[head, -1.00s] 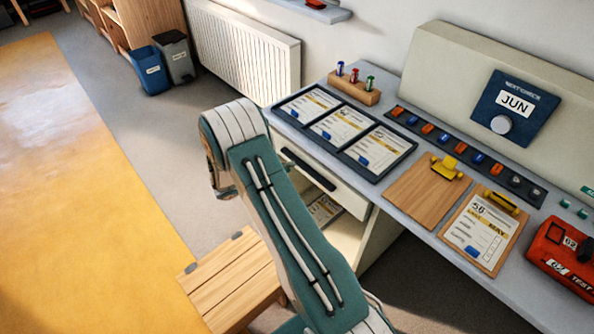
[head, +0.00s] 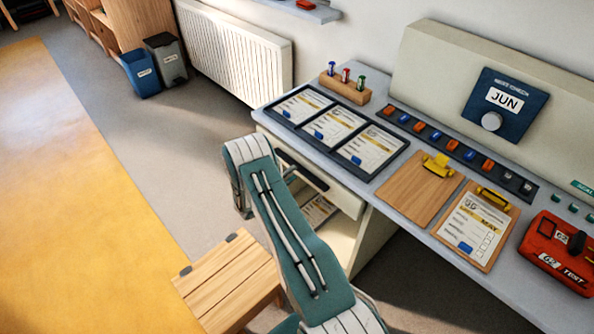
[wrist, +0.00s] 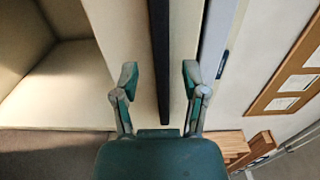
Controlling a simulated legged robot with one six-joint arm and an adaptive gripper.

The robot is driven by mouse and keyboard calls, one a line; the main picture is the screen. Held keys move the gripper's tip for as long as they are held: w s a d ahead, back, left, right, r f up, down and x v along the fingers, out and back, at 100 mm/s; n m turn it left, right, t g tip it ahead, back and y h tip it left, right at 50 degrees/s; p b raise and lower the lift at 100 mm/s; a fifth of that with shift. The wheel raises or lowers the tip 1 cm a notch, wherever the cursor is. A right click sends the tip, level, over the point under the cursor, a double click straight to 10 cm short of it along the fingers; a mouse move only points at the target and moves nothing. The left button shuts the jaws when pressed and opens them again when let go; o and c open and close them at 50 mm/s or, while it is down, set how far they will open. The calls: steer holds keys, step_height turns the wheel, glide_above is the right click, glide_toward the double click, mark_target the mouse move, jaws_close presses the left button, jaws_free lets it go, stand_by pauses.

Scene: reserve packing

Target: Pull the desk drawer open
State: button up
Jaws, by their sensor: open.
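The desk drawer (head: 347,201) has a pale front with a long dark bar handle (head: 316,180), just under the left part of the desk top. My arm covers its left part in the head view, and my gripper is hidden there. In the wrist view my gripper (wrist: 160,76) is open, with one finger on each side of the dark handle (wrist: 160,45), which runs upright through the picture. The fingers do not appear closed on it. I cannot tell how near the tips are to the drawer front (wrist: 128,30). The drawer appears closed.
Below the drawer is an open compartment with papers (head: 318,211). A wooden stool (head: 225,280) stands beside my arm. The desk top (head: 375,192) holds a framed card tray (head: 298,108), clipboards (head: 410,192) and a red box (head: 558,250).

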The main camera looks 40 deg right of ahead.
steer(key=shift+w+d, duration=0.1)
steer(key=shift+d, duration=1.25)
jaws_close()
steer(key=shift+a, duration=0.1)
steer(key=s+a, duration=0.2)
steer(key=a, duration=2.6)
steer(key=shift+s+a+f, duration=0.15)
steer(key=shift+s+f, duration=0.05)
steer(key=shift+s, duration=0.05)
